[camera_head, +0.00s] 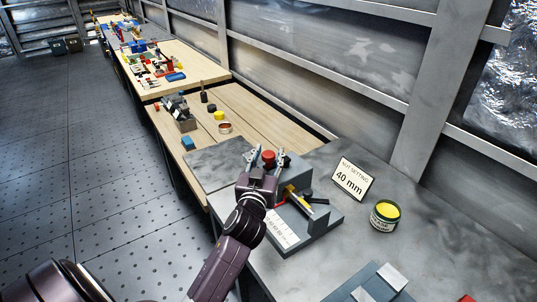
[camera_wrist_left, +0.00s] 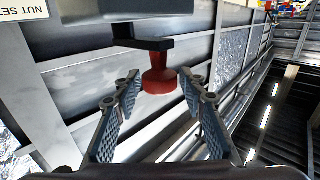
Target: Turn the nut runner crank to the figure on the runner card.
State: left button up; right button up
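The runner card (camera_head: 351,181) stands on the grey bench and reads "NUT SETTING 40 mm"; its corner also shows in the wrist view (camera_wrist_left: 22,12). The grey nut runner (camera_head: 322,222) has a white scale plate (camera_head: 281,231), too small to read, and a yellow bar. Its crank has a red knob (camera_head: 269,156), which hangs from a dark arm (camera_wrist_left: 143,43) in the wrist view (camera_wrist_left: 160,76). My left gripper (camera_head: 266,160) is open, its two fingers either side of the knob, with gaps visible in the wrist view (camera_wrist_left: 160,92). My right gripper is not in view.
A round tin with a yellow top (camera_head: 385,214) stands right of the card. Blue-grey items with white pieces (camera_head: 378,283) lie at the front. Wooden benches (camera_head: 262,117) with parts run away at the back left. A metal wall (camera_head: 320,60) borders the bench.

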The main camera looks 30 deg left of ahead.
pick_arm(q)
jog(key=c, duration=0.8)
grip_shut()
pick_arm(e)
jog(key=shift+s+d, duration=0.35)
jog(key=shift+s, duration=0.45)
pick_arm(q)
jog(key=shift+a, duration=0.1)
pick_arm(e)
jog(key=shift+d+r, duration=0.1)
